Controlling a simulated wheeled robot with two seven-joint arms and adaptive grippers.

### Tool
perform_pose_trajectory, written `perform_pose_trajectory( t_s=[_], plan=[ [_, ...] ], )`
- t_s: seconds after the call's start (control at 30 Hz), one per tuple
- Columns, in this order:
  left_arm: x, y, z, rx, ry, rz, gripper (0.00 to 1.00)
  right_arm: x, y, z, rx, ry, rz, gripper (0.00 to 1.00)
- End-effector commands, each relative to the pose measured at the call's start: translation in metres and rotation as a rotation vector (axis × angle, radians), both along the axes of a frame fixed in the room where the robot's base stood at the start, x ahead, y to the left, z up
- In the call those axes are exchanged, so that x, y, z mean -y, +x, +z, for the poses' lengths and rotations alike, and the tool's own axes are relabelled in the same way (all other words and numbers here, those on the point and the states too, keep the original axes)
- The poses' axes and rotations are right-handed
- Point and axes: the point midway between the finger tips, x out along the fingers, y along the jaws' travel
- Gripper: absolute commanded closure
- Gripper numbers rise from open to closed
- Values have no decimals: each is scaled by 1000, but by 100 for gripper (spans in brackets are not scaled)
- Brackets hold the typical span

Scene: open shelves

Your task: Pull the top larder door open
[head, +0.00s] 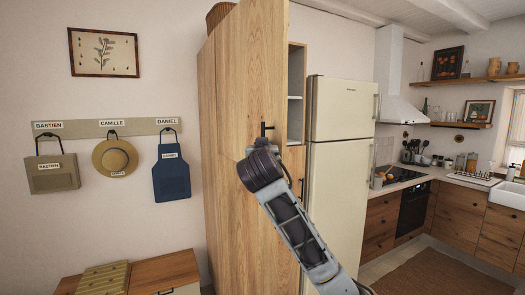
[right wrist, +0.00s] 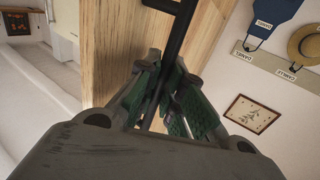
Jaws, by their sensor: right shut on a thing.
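The top larder door (head: 250,70) is a tall pale wood panel. It stands partly open, and a strip of the larder's shelved inside (head: 296,100) shows to its right. The door's black bar handle (head: 266,128) is near its lower right edge; it also shows in the right wrist view (right wrist: 180,30). My right gripper (head: 263,146) is at the handle, with its green-padded fingers (right wrist: 168,92) shut around the bar. In the head view my own wrist hides the fingertips. My left gripper is in neither view.
A cream fridge (head: 340,170) stands right of the larder. The lower larder door (head: 245,235) is below, partly behind my arm. A wooden bench (head: 155,270) is at the lower left, under a rack (head: 85,129) with a bag, hat and apron. Kitchen counters are at the right.

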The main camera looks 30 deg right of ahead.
Motion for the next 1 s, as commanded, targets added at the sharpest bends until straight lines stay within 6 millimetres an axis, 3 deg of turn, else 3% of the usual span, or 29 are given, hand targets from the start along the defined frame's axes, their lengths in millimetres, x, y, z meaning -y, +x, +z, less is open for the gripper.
perform_pose_trajectory(
  t_s=[0.23, 0.27, 0.43, 1.0],
  plan=[
    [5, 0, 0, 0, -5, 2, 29, 0, 0, 1, 3, -2, 0, 100],
    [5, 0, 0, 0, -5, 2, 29, 0, 0, 1, 3, -2, 0, 89],
    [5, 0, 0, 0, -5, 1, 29, 0, 0, 1, 2, 0, 0, 68],
    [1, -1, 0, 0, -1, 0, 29, -6, -8, 0, 1, 1, 2, 68]
  ],
)
